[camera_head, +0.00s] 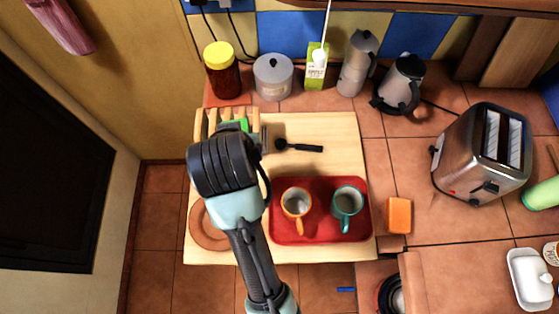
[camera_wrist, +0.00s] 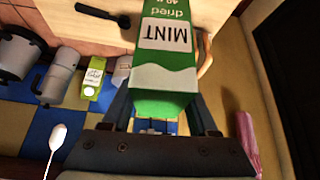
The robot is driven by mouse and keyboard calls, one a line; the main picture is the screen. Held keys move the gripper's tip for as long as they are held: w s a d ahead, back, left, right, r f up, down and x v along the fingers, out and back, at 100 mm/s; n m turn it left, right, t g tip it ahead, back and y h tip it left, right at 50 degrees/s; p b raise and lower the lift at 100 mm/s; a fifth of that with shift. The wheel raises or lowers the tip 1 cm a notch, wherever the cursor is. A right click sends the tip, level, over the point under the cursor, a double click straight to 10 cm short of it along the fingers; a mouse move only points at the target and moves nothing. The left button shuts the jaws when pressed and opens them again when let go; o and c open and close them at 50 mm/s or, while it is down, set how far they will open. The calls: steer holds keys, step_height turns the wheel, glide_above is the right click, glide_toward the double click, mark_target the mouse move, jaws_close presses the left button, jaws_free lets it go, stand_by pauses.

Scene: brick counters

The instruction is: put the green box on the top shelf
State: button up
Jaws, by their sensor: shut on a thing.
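The green box, labelled "dried MINT" (camera_wrist: 170,75), is between the fingers of my gripper (camera_wrist: 163,108) in the wrist view, its print upside down. The fingers are shut on its sides. In the head view only a small green part of the box (camera_head: 238,124) shows past my wrist, at the back left of the wooden board, and my arm hides the rest. A brown wooden shelf edge (camera_head: 440,6) runs along the top of the head view. I cannot tell whether it is the top shelf.
Along the wall stand a yellow-lidded jar (camera_head: 221,72), a grey pot (camera_head: 273,77), a light-green carton (camera_head: 316,72), a moka pot (camera_head: 357,65) and a kettle (camera_head: 402,85). A red tray (camera_head: 320,229) with two mugs lies in front. A toaster (camera_head: 480,150) stands right.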

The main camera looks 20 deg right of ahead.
mark_target(244, 123)
steer(key=shift+m+h, duration=0.3)
steer(key=shift+m, duration=0.5)
steer(key=r, duration=0.1)
steer(key=d+r, duration=0.1)
steer(key=r, duration=0.1)
steer(key=r+b, duration=0.1)
steer(key=r, duration=0.1)
steer(key=shift+w+d, duration=0.3)
steer(key=shift+w, duration=0.1)
step_height(244, 123, down, 18)
steer(key=shift+r, duration=0.2)
steer(key=o, duration=1.4)
steer(key=shift+f, duration=0.15)
